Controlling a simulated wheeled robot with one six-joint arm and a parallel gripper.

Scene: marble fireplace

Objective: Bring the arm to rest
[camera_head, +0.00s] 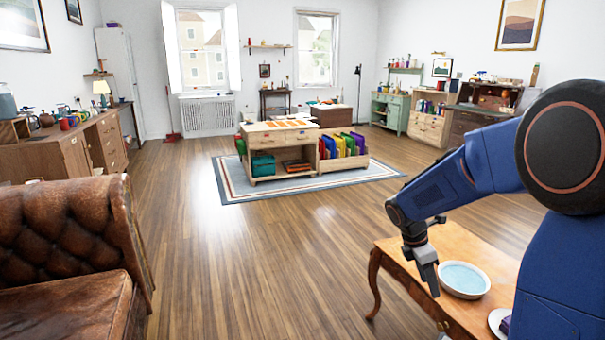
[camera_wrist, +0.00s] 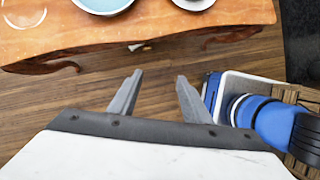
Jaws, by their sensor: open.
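My blue arm comes in from the right in the head view, bent over a small wooden table (camera_head: 400,262). My gripper (camera_head: 432,290) hangs pointing down beside a white bowl with a pale blue inside (camera_head: 463,280). In the wrist view my gripper (camera_wrist: 158,80) shows two grey fingers spread apart with nothing between them. Wooden floor shows past the fingers. The table edge (camera_wrist: 150,40) runs across the top of the wrist view, with the blue-lined bowl (camera_wrist: 103,3) on it, cut off by the frame.
A white plate with a dark purple item (camera_head: 500,322) is partly hidden by my arm. A brown leather sofa (camera_head: 70,240) stands at left. A low wooden unit (camera_head: 275,135) sits on a rug (camera_head: 235,188) ahead. The floor between is clear.

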